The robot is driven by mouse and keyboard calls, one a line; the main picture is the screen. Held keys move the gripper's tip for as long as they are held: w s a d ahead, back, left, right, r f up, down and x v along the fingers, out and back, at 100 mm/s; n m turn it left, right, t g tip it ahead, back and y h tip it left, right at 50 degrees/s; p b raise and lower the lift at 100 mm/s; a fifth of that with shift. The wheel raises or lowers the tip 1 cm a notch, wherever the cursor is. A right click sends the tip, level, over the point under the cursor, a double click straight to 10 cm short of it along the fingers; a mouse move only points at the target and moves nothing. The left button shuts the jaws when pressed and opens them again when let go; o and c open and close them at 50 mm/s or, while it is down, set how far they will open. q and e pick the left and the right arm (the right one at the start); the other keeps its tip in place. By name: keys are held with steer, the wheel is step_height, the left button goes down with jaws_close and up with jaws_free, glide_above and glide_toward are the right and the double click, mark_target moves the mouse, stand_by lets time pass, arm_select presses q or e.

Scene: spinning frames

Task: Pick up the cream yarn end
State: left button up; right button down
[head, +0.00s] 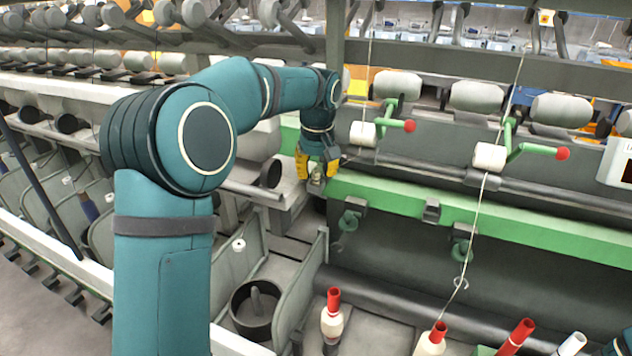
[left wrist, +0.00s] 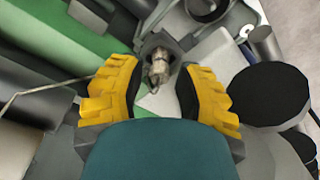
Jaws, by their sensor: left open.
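My left gripper (head: 318,180) is open, its yellow fingers pointing down beside the left end of the green rail (head: 440,208). In the left wrist view the open fingers (left wrist: 158,95) stand on both sides of a small grey metal fitting (left wrist: 158,66), apart from it. I cannot make out a loose cream yarn end in either view. A pale yarn (head: 475,225) runs down past a white roller (head: 489,157) to a cream bobbin (head: 431,343). Another pale yarn (head: 368,65) reaches down to the left white roller (head: 363,133). My right gripper is not in view.
A cream bobbin on a red tube (head: 332,320) stands below and near my left gripper. Green arms with red knobs (head: 409,126) stick out to its right. Grey dividers (head: 298,290) and a dark can (head: 255,308) lie below. A thin pale rod or thread (left wrist: 45,90) shows in the wrist view.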

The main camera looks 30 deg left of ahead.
mark_target(317, 172)
arm_select(q)
steer(key=shift+f, duration=0.55)
jaws_close()
steer(key=shift+r, duration=0.15)
steer(key=shift+d+r, duration=0.1)
steer(key=shift+r, duration=0.5)
step_height(317, 172, up, 6)
steer(key=shift+r+p, duration=0.1)
steer(key=shift+p, duration=0.55)
steer(key=s+d+b, duration=0.1)
steer(key=s+d, duration=0.4)
steer(key=d, duration=0.3)
steer(key=s+d+b, duration=0.1)
steer(key=s+d, duration=0.4)
steer(key=d, duration=0.4)
steer(key=shift+f, duration=0.3)
